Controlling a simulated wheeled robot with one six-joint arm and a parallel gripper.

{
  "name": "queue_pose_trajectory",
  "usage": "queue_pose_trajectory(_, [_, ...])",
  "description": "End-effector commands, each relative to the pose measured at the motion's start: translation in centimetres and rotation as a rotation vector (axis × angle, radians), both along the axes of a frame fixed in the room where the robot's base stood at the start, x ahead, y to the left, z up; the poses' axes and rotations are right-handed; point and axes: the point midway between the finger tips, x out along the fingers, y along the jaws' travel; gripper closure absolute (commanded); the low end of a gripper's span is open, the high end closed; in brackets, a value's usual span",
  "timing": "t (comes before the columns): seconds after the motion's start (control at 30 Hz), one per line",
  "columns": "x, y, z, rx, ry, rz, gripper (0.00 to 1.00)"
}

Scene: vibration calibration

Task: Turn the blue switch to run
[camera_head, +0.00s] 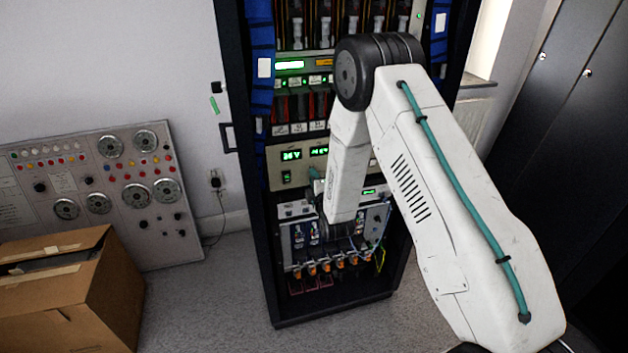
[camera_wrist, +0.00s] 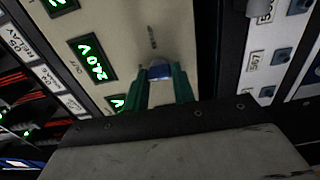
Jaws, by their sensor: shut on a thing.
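The blue switch (camera_wrist: 160,70) shows in the wrist view as a small rounded knob on a beige panel (camera_wrist: 150,20). My gripper (camera_wrist: 162,80) has two green fingers, shut on the blue switch from both sides. A small dark mark is on the panel just above the switch; I cannot read it, and I cannot tell which position the switch is in. In the head view my arm covers the switch and most of my gripper; the beige panel (camera_head: 277,166) shows partly, in the middle of the rack.
Green displays (camera_wrist: 92,58) glow beside the switch. The black rack (camera_head: 250,200) holds modules with cables above and below the panel. A cardboard box (camera_head: 110,300) and a grey panel with dials (camera_head: 90,170) stand at the left. Dark cabinets (camera_head: 560,110) stand at the right.

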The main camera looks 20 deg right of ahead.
Motion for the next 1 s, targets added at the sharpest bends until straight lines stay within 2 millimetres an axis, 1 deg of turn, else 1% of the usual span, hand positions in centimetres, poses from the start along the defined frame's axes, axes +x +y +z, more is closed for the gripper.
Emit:
queue_pose_trajectory(0.5, [-0.1,0.1,-0.2,-0.019,0.004,0.004,0.97])
queue_pose_trajectory(0.53, [-0.1,0.1,-0.2,-0.019,0.004,0.004,0.69])
queue_pose_trajectory(0.6, [-0.1,0.1,-0.2,-0.019,0.004,0.003,0.53])
queue_pose_trajectory(0.87, [-0.1,0.1,-0.1,-0.018,0.002,0.001,0.53])
queue_pose_trajectory(0.97, [-0.6,0.1,-0.1,-0.018,0.002,0.001,0.53])
queue_pose_trajectory(1.0, [-1.1,0.1,-0.1,-0.018,0.002,0.001,0.53])
